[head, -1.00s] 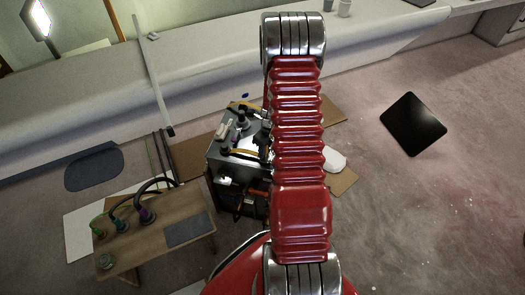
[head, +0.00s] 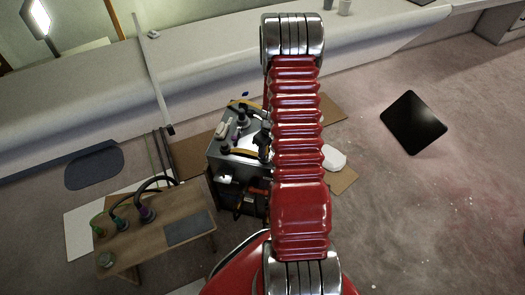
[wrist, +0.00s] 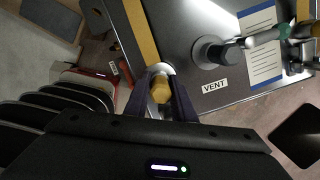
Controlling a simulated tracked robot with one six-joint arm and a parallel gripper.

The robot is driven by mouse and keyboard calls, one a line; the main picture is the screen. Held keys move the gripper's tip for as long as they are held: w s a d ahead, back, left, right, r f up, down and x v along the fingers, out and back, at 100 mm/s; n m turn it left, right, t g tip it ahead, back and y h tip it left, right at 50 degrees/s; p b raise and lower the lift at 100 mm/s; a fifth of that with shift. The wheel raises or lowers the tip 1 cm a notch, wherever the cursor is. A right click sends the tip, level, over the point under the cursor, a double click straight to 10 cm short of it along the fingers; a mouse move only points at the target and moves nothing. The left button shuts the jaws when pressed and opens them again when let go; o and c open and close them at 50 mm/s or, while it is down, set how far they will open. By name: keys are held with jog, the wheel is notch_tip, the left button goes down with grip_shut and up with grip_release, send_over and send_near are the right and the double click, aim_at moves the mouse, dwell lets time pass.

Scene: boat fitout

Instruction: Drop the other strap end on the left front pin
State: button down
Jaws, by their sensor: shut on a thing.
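In the wrist view a yellow strap (wrist: 143,32) runs down over the grey metal top (wrist: 185,25) to a pale round spot just ahead of my gripper (wrist: 160,92). My gripper's two dark fingers are shut on a blunt yellow-brown piece, the strap end (wrist: 171,99), at the edge of the top. The fingers and strap end hide whatever lies below, so I cannot see a pin there or whether the strap end touches one. In the head view a yellow strap (head: 243,152) lies along the front of the metal-topped unit. My arm hides its right part.
A dark round fitting (wrist: 215,52) with a hose stands near a VENT label (wrist: 214,87), right of my gripper. A wooden side table (head: 140,250) with hoses stands front left. A black panel (head: 414,122) lies on the floor at right. Floor there is mostly clear.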

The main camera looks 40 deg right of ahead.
dwell(0.3)
jog(key=c, duration=1.4)
grip_release()
jog(key=shift+o, duration=0.5)
jog(key=o, duration=0.5)
jog(key=shift+s, duration=0.1)
jog(key=shift+c, duration=0.2)
jog(key=shift+r, duration=0.1)
jog(key=shift+r, duration=4.1)
